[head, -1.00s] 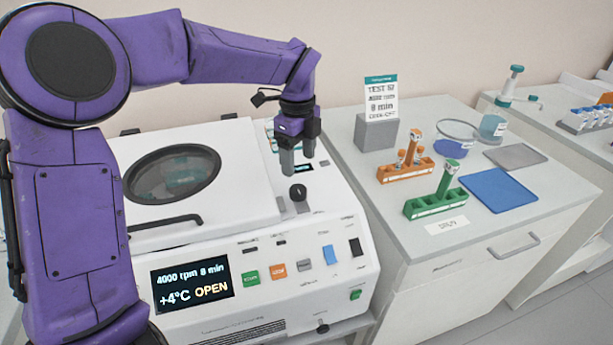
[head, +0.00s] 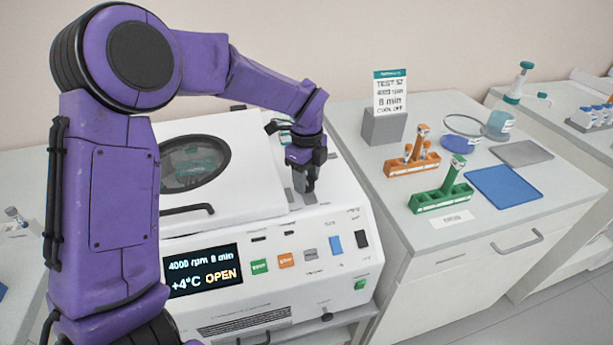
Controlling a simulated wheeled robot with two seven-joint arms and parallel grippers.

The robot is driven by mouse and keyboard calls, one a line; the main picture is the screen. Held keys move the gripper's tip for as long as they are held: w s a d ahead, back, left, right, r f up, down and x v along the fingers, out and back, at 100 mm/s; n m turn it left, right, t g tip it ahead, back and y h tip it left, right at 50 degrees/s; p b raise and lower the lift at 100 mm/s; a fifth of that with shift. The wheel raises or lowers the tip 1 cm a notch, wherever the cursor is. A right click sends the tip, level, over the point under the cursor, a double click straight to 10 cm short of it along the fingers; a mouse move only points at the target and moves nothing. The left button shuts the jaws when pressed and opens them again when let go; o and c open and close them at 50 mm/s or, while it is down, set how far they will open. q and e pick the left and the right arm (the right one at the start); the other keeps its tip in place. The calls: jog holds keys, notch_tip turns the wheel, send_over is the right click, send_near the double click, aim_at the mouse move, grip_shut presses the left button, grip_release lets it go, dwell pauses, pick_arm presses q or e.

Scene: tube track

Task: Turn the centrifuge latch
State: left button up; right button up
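The white centrifuge (head: 335,221) stands at the centre left with its lid (head: 240,150) down. Its display (head: 203,271) reads 4000 rpm, 8 min, +4°C, OPEN. The latch's grey plate (head: 308,198) shows at the right of the lid's front edge; its black knob is hidden behind my gripper. My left gripper (head: 303,187) points down right at the latch, its fingers around or just over the knob's place. I cannot tell whether the fingers are closed on the knob. My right gripper is out of view.
Buttons line the centrifuge's front, among them a green one (head: 260,266). On the bench to the right are an orange rack (head: 412,168), a green rack (head: 440,198), a blue mat (head: 503,186) and a sign (head: 390,91) on a grey block.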

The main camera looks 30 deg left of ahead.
pick_arm(q)
jog(key=shift+m, duration=1.1)
jog(key=shift+r+m, duration=0.1)
jog(key=shift+m, duration=0.8)
jog(key=m+p, duration=0.1)
jog(key=m, duration=0.2)
jog(key=shift+m, duration=0.3)
jog(key=m+p, duration=0.3)
jog(key=m, duration=0.3)
jog(key=shift+r+p, duration=0.15)
jog(key=shift+p, duration=0.2)
jog(key=shift+m+p, duration=1.1)
jog(key=shift+m, duration=1)
jog(key=o, duration=1.1)
jog(key=shift+f, duration=0.2)
jog(key=shift+c, duration=0.2)
